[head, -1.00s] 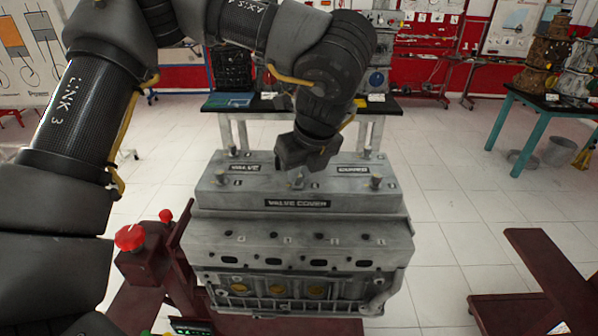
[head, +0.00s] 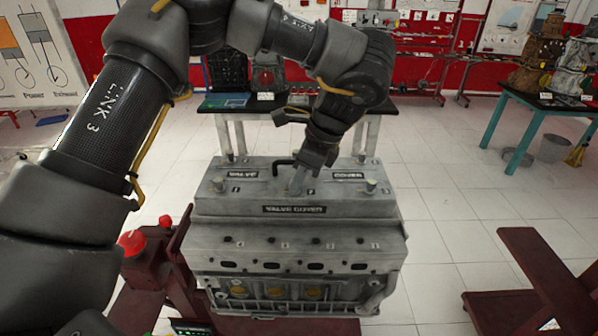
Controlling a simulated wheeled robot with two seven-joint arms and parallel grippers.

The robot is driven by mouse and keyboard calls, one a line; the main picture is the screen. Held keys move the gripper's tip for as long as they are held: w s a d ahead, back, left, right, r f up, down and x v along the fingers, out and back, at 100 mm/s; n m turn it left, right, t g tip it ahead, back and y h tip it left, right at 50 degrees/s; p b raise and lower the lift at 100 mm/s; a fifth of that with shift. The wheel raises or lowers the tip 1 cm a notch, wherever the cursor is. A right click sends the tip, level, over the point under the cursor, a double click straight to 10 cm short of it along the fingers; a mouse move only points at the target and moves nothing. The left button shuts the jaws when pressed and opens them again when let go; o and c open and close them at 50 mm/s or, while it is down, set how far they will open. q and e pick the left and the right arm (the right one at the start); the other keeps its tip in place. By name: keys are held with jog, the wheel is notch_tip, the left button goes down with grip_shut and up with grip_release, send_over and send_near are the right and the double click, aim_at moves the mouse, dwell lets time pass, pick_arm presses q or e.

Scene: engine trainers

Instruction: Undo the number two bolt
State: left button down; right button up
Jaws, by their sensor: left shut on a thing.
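The grey engine block (head: 295,255) carries a grey valve cover (head: 230,200) on top, marked "VALVE COVER". Bolts stand on the cover: one at front left (head: 218,184), one at front right (head: 371,186), one at back left (head: 230,157) and one at back right (head: 361,158). My left gripper (head: 298,182) points down at the front middle of the cover, shut on the bolt there. That bolt is mostly hidden by the fingers. The small numbers beside the bolts are too small to read. My right gripper is out of view.
A black bent handle (head: 281,162) sits behind the gripper on the cover. Red knobs (head: 131,243) on a dark red stand are at left. A bench (head: 230,104) stands behind, a teal-legged table (head: 520,130) at back right.

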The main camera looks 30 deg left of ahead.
pick_arm(q)
jog(key=shift+n, duration=0.6)
jog(key=c, duration=1.3)
grip_release()
jog(key=shift+c, duration=0.2)
jog(key=shift+r, duration=0.1)
jog(key=shift+w+d+r, duration=0.15)
jog(key=shift+r, duration=0.15)
jog(key=v, duration=0.9)
jog(key=shift+r, duration=0.35)
jog(key=shift+w+d, duration=0.1)
jog(key=shift+d, duration=0.05)
